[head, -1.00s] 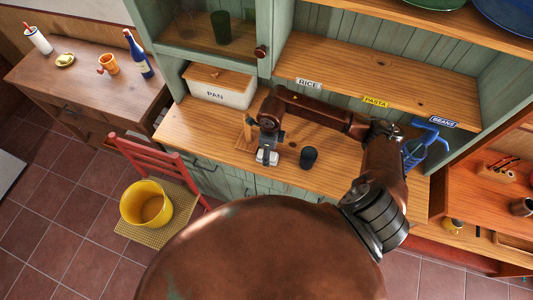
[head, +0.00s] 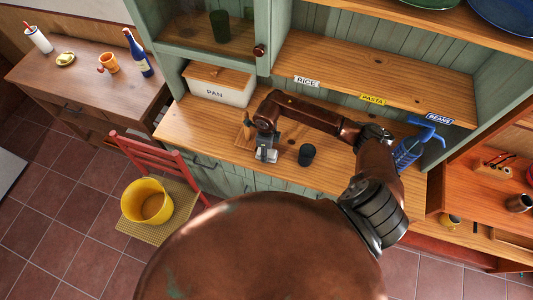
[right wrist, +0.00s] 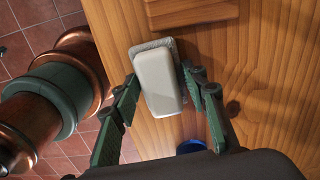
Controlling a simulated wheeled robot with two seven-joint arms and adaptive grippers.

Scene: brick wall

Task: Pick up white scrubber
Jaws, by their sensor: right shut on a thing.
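The white scrubber (right wrist: 158,82) is a pale rounded block with a grey, rough-looking underside edge. In the right wrist view it sits between the green fingers of my right gripper (right wrist: 160,77), which is shut on it. In the head view the scrubber (head: 266,155) shows just below my right gripper (head: 266,146), over the front part of the wooden counter (head: 215,132). I cannot tell whether it touches the counter. My left gripper is not in view.
A dark cup (head: 306,154) stands right of the scrubber. A wooden stand (head: 246,133) is close on its left. A PAN box (head: 220,88) is behind left. A red chair (head: 150,155) and yellow bucket (head: 146,202) are in front, left.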

